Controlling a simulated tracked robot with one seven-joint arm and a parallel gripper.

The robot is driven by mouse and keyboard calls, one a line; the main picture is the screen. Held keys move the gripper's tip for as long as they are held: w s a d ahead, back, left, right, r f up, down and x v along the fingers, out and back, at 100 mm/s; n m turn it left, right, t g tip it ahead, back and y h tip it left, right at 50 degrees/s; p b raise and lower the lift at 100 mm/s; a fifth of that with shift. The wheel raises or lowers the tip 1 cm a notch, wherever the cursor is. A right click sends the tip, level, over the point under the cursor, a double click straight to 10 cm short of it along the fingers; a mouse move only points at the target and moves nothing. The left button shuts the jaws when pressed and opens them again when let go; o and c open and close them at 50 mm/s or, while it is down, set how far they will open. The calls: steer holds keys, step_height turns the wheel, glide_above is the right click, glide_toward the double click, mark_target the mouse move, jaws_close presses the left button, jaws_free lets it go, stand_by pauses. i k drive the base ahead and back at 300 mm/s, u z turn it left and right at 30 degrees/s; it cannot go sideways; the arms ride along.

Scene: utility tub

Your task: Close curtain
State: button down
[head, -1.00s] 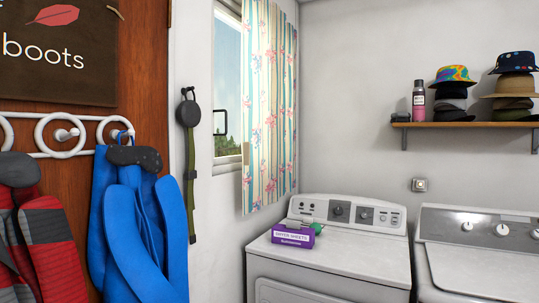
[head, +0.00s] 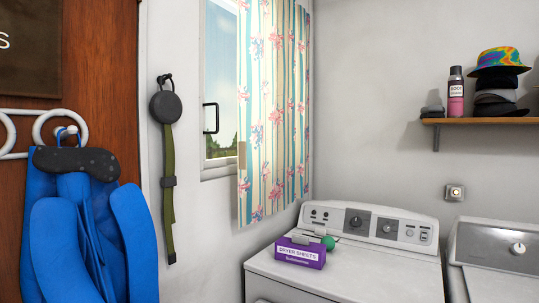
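The floral striped curtain (head: 272,115) hangs at the right part of the window (head: 220,85), on the wall left of the corner. It is drawn to the right, so the left part of the window glass is uncovered. A small tan piece (head: 242,155) shows on the curtain's left edge. A dark window handle (head: 210,118) shows left of the curtain. My gripper is not in view.
A white dryer (head: 350,260) stands below and right of the curtain, with a purple dryer sheets box (head: 300,252) on top. A strap with a round black head (head: 166,108) and a blue jacket (head: 80,225) hang at the left. A shelf (head: 485,122) holds hats.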

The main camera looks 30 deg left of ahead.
mark_target(266, 72)
steer(key=z, duration=0.1)
steer(key=i, duration=0.55)
steer(key=u, duration=1.8)
steer(key=i, duration=0.95)
steer(key=z, duration=0.2)
steer(key=k, duration=0.8)
steer(key=u, duration=0.2)
steer(key=i, duration=0.6)
steer(key=u, duration=0.05)
